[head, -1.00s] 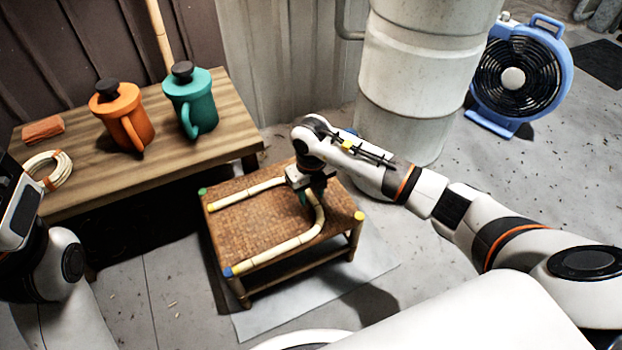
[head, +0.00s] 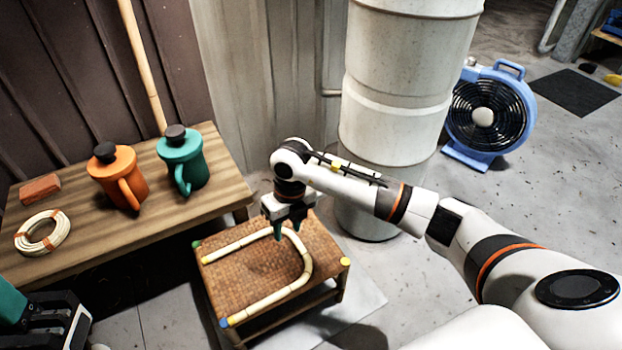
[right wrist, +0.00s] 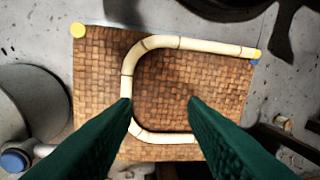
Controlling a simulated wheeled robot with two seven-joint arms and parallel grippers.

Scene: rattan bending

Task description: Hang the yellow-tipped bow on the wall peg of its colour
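The bow (head: 301,262) is a U-shaped cream rattan piece lying flat on a woven stool (head: 250,268). Its two yellow tips point left in the head view, near the stool's green and blue corners. In the right wrist view the bow (right wrist: 128,85) shows its bend and one yellow tip by the blue corner. My right gripper (head: 287,231) is over the bow's bend with dark green fingers pointing down. Its fingers (right wrist: 160,102) are apart with nothing gripped. My left gripper (head: 45,318) is partly cut off at lower left; its opening is unclear. No wall peg is discernible.
A wooden bench (head: 85,230) holds an orange jug (head: 115,178), a green jug (head: 183,160), a rattan coil (head: 42,233) and a brick-like block (head: 40,190). A large pale barrel (head: 395,110) stands behind my right arm. A blue fan (head: 490,115) stands farther right.

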